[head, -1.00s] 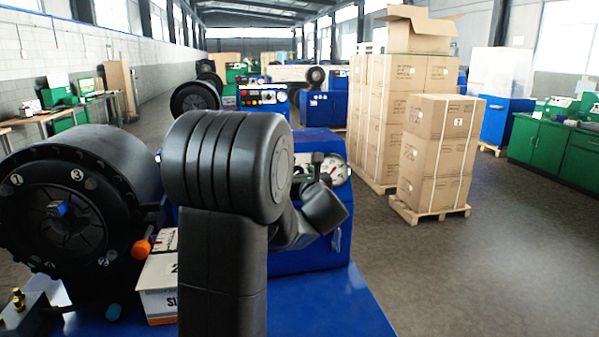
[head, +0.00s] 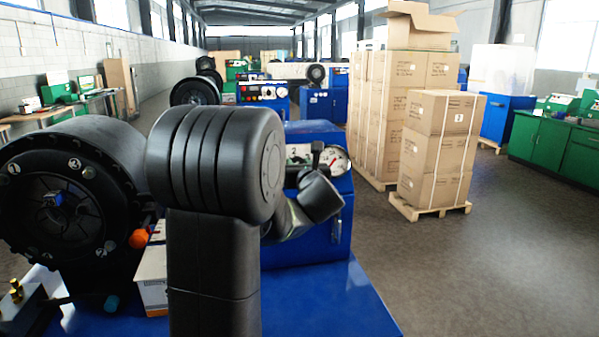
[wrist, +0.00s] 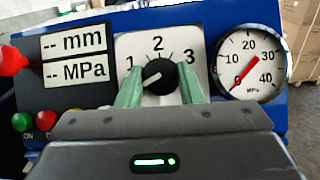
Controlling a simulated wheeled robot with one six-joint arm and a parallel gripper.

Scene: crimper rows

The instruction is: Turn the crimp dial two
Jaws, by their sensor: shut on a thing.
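The crimp dial (wrist: 159,72) is a round black knob on a white plate marked 1, 2 and 3 in the wrist view. Its white pointer line slants to the lower left, below the 1. My gripper (wrist: 160,84) has its two green fingers on either side of the knob, shut on it. The fingers partly cover the plate's lower corners. In the head view, the dial's panel (head: 298,152) is partly hidden behind my arm, and the fingertips are not clear.
A pressure gauge (wrist: 250,65) sits right of the dial, its red needle near zero. Displays (wrist: 76,57) and a red knob (wrist: 12,61) are to the left. A large black crimper head (head: 60,200) stands left of my arm.

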